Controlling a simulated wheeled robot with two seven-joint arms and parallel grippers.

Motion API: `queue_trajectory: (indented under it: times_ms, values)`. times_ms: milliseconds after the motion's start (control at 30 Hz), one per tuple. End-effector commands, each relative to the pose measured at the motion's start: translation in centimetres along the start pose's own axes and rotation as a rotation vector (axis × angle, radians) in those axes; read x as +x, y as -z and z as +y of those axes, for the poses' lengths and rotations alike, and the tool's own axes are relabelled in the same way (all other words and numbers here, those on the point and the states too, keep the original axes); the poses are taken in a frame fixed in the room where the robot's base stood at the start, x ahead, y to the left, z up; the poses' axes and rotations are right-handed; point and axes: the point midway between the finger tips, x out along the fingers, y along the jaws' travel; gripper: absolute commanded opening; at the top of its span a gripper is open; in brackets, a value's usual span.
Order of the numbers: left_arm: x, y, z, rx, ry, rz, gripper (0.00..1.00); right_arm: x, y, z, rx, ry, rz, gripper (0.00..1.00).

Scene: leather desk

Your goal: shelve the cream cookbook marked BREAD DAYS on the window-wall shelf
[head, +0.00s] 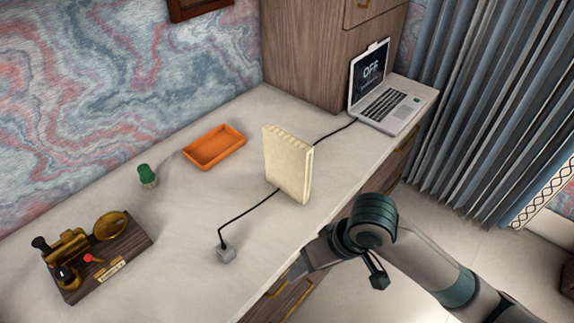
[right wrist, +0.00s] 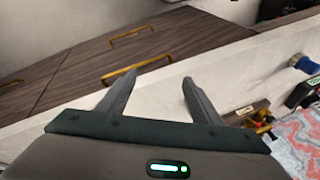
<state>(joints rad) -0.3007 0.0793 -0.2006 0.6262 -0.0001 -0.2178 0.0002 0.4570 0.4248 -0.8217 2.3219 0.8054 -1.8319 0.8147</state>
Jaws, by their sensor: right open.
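A cream book (head: 287,163) stands upright on the pale desk, right of the orange tray; no lettering on it can be read from here. My right gripper (head: 291,274) is at the desk's front edge, below the book in the head view and apart from it. In the right wrist view its two fingers (right wrist: 160,78) are spread with nothing between them, and the book does not show there. My left gripper is not in view. I cannot make out the window-wall shelf in either view.
An orange tray (head: 214,147), a green-topped object (head: 147,175) and a wooden stand with brass items (head: 100,265) are on the desk. A black cable runs past the book from a grey block (head: 225,252) towards the laptop (head: 386,105). Curtains (head: 480,100) hang at right.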

Motion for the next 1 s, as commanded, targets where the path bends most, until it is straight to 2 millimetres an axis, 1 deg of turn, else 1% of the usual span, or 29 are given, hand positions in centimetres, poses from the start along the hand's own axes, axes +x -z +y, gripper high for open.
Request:
queue_trajectory:
  times_ms: [33, 100, 267, 467, 567, 767, 867, 967, 1000]
  values:
    - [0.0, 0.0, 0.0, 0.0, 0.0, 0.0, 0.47, 0.7, -0.5, -0.5, 0.008, 0.024, 0.019, 0.59]
    - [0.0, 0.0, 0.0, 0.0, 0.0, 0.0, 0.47, 1.2, -0.7, -0.7, 0.012, 0.04, 0.055, 0.59]
    - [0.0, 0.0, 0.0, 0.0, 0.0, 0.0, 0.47, 2.3, -1.2, -0.4, 0.03, 0.053, 0.112, 0.59]
    - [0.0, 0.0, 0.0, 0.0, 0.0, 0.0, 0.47, 4.2, -1.7, 0.9, 0.07, 0.046, 0.158, 0.59]
    - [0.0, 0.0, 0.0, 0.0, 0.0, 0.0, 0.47, 5.8, -1.9, 2.1, 0.101, 0.034, 0.174, 0.59]
    - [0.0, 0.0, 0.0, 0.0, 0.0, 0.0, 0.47, 11.3, -2.0, 5.9, 0.177, -0.005, 0.191, 0.59]
    - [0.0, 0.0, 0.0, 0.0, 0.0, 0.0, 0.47, 14.3, -2.3, 8.0, 0.21, -0.026, 0.19, 0.59]
    - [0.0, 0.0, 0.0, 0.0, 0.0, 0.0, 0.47, 17.8, -3.2, 10.3, 0.243, -0.053, 0.186, 0.59]
    - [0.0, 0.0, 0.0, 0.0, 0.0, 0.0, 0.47, 19.5, -3.8, 11.4, 0.258, -0.067, 0.183, 0.59]
